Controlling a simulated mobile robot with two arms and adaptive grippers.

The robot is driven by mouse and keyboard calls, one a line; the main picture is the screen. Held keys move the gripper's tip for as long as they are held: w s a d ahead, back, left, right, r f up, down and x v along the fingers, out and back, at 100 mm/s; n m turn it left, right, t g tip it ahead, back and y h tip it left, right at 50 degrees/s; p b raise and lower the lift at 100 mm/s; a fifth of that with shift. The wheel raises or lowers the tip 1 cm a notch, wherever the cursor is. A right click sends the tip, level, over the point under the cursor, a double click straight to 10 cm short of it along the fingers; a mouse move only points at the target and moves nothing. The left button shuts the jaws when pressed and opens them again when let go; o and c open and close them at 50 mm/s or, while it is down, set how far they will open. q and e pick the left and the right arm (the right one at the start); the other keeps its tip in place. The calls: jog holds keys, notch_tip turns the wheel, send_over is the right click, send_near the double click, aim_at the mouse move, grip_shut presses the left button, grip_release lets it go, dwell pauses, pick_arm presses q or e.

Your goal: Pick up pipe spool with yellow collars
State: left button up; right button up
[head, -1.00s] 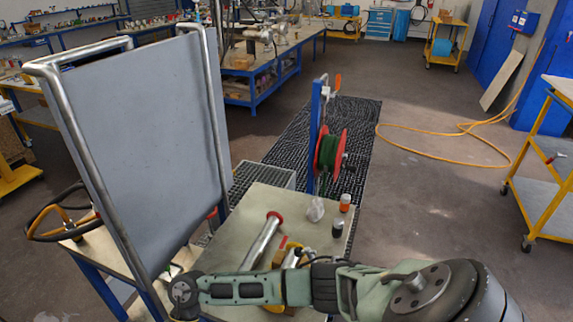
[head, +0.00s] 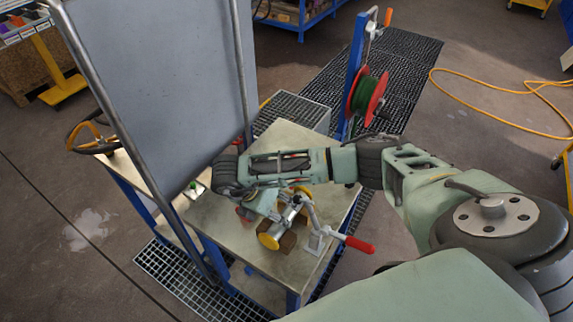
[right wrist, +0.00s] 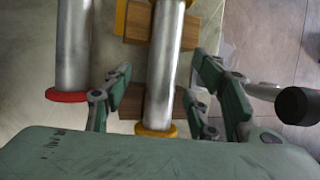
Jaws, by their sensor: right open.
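The pipe spool with yellow collars (head: 285,218) is a metal tube lying on wooden blocks (head: 288,243) on the table (head: 225,225). It also shows in the right wrist view (right wrist: 165,60), with its near yellow collar (right wrist: 157,130) close to the gripper's palm. My right gripper (right wrist: 165,68) is open, with fingers on both sides of the tube and gaps between. In the head view the right gripper (head: 264,203) is beside and over the spool, partly hidden by its own arm. A pipe spool with a red collar (right wrist: 72,50) lies outside the left finger. My left gripper is not in view.
A clamp with a red handle (head: 358,244) stands close to the spool's right. A dark round knob (right wrist: 297,105) is right of the fingers. An upright grey panel (head: 160,85) borders the table's left. A green reel with red flanges (head: 366,95) stands behind.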

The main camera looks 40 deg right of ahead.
aim_at(285, 212)
jog(key=x, duration=0.1)
jog(key=p+x, duration=0.1)
jog(key=shift+s+d+f, duration=0.2)
jog(key=shift+d, duration=0.25)
jog(key=shift+d+f, duration=0.4)
jog(key=shift+f, duration=0.2)
jog(key=shift+a, duration=0.1)
jog(key=c, duration=0.7)
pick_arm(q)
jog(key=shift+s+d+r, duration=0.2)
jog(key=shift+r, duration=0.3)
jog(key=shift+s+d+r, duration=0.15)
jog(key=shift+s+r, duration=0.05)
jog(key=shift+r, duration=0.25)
pick_arm(e)
grip_shut()
jog(key=shift+w+r, duration=0.1)
